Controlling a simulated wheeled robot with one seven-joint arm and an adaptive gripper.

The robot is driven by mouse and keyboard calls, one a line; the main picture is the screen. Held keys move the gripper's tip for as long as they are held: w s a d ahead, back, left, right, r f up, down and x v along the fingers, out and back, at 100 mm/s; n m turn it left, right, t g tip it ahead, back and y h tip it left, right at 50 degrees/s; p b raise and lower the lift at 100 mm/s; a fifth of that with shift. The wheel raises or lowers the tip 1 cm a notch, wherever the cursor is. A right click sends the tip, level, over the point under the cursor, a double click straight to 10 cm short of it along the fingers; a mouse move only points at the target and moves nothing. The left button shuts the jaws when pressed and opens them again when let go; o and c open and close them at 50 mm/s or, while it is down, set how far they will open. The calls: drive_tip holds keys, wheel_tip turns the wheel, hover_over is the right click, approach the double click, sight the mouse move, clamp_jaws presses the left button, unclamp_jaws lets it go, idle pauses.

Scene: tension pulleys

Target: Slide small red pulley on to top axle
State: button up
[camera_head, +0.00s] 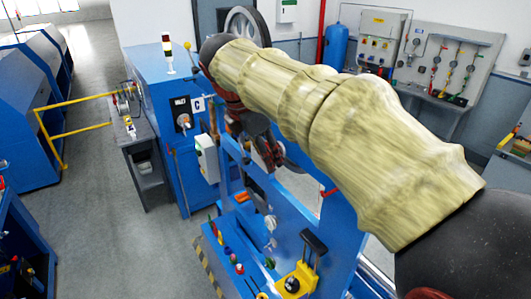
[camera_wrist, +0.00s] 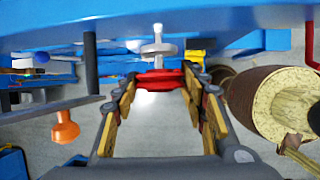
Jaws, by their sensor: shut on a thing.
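My gripper (camera_wrist: 160,85) is shut on the small red pulley (camera_wrist: 158,79), held between its fingertips in the wrist view. Just beyond the pulley, a pale metal axle (camera_wrist: 158,33) with a wide round flange stands out from the blue frame, nearly in line with it. The pulley looks apart from the axle tip, though the exact gap cannot be told. In the head view my gripper (camera_head: 268,152) is a dark shape by the blue machine frame (camera_head: 292,222), partly behind my covered arm. The pulley cannot be made out there.
A dark rod (camera_wrist: 91,62) stands left of my fingers and an orange knob (camera_wrist: 65,127) lies further left in the wrist view. Small coloured parts and a yellow clamp (camera_head: 292,284) sit on the machine's lower bench.

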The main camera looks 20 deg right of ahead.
drive_tip(key=shift+d, duration=0.15)
drive_tip(key=shift+w+d+p, duration=0.2)
drive_tip(key=shift+d+p, duration=0.1)
drive_tip(key=shift+d, duration=0.45)
drive_tip(key=shift+d, duration=0.1)
idle(0.7)
drive_tip(key=o, duration=0.9)
drive_tip(key=shift+d, duration=0.1)
drive_tip(key=shift+c, duration=0.2)
drive_tip(key=shift+o, duration=1.2)
drive_tip(key=shift+w+d, duration=0.1)
drive_tip(key=shift+d, duration=0.15)
drive_tip(key=shift+o, duration=0.9)
drive_tip(key=shift+a, duration=0.25)
drive_tip(key=shift+o, duration=1.2)
